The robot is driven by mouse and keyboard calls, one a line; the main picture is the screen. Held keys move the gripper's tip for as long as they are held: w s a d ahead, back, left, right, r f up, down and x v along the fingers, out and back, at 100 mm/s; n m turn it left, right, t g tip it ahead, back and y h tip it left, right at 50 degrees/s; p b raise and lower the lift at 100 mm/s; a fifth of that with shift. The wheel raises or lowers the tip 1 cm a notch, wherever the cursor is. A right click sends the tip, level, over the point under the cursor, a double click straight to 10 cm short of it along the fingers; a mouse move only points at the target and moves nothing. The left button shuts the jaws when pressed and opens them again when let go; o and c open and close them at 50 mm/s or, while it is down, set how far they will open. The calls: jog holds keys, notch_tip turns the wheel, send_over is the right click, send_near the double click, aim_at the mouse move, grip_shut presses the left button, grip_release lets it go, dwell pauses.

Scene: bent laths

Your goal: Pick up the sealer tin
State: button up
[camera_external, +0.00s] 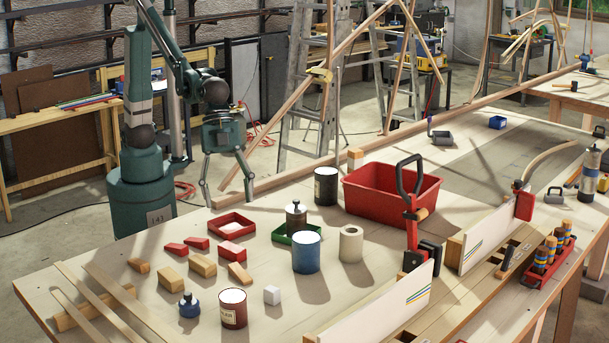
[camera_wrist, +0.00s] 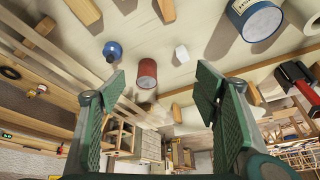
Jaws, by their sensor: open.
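A dark red tin (camera_external: 233,310) with a pale top and a label stands near the front edge of the bench; its lettering is too small to read surely, but it may be the sealer tin. It also shows in the wrist view (camera_wrist: 147,74), between my fingers in the picture but well beyond them. A blue tin (camera_external: 306,254) and a dark tin (camera_external: 326,188) stand farther back. My gripper (camera_external: 228,196) is open and empty, above the far left side of the bench, apart from every tin.
A small blue bottle (camera_external: 189,306) and a white cube (camera_external: 272,295) flank the red tin. Wood blocks (camera_external: 203,265), red wedges (camera_external: 199,243) and shallow trays (camera_external: 231,225) lie nearby. A red crate (camera_external: 392,200) and upright clamp (camera_external: 411,222) stand to the right.

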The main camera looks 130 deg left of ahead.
jog(key=w+d+f+m+p, duration=0.1)
jog(key=w+d+f+p, duration=0.3)
jog(key=w, duration=0.4)
jog(key=m+g+p, duration=0.1)
jog(key=m, duration=0.1)
send_near(233, 295)
jog(key=f, duration=0.1)
jog(key=shift+w+f+h, duration=0.5)
jog(key=shift+w+f, duration=0.05)
jog(key=shift+f, duration=0.25)
jog(key=shift+g, duration=0.3)
jog(key=shift+f, duration=0.15)
jog(key=shift+x, duration=1.15)
jog(key=shift+d+f, duration=0.1)
jog(key=shift+p+x, duration=0.45)
jog(key=shift+x, duration=2.05)
